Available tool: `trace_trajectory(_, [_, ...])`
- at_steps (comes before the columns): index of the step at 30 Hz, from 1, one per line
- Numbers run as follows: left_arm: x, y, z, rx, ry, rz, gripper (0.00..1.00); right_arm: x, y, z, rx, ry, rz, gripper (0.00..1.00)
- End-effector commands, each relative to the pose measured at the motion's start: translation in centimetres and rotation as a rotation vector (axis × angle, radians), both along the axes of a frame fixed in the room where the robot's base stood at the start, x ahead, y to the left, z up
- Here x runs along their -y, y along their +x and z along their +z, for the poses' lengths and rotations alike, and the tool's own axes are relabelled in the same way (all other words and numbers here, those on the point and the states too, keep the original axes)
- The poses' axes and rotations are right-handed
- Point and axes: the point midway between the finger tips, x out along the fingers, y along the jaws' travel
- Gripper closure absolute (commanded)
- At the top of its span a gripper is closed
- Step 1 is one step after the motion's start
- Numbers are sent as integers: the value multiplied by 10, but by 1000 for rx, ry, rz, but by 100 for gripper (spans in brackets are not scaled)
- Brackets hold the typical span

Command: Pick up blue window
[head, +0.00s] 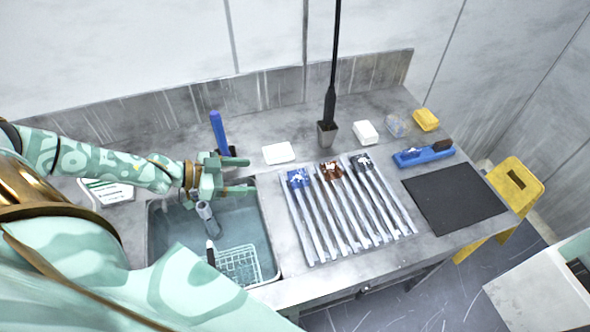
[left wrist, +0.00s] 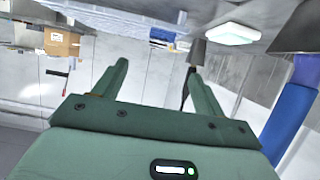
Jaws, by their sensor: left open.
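A blue piece with white marks (head: 298,178) sits at the far end of the leftmost metal rails on the bench; it is the likeliest blue window. My left gripper (head: 238,175) is open and empty, over the sink's far right part, to the left of the blue piece and apart from it. In the left wrist view, the two fingers (left wrist: 157,68) stand apart with nothing between them. A small blue patch near the top of that view (left wrist: 162,35) may be the same piece, but I cannot tell. My right gripper is not in view.
A blue upright cylinder (head: 218,130) stands behind my gripper. A white block (head: 278,153) lies behind the rails. A sink (head: 265,215) is below my gripper. A dark mat (head: 455,198) lies at right.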

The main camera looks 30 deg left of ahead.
Motion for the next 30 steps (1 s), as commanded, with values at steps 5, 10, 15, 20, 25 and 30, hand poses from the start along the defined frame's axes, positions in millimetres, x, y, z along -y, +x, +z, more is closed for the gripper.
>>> trace_trajectory(5, [28,34,-19,5,-4,0,29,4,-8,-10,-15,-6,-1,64])
trace_trajectory(10, [47,55,-31,1,-2,0,29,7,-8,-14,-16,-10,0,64])
trace_trajectory(15, [54,65,-35,1,-1,0,29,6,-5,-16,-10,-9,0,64])
trace_trajectory(20, [67,84,-46,4,-2,0,29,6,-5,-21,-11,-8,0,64])
trace_trajectory(25, [79,99,-55,0,-1,0,29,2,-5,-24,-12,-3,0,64])
trace_trajectory(30, [81,101,-55,-1,0,0,29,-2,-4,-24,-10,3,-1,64])
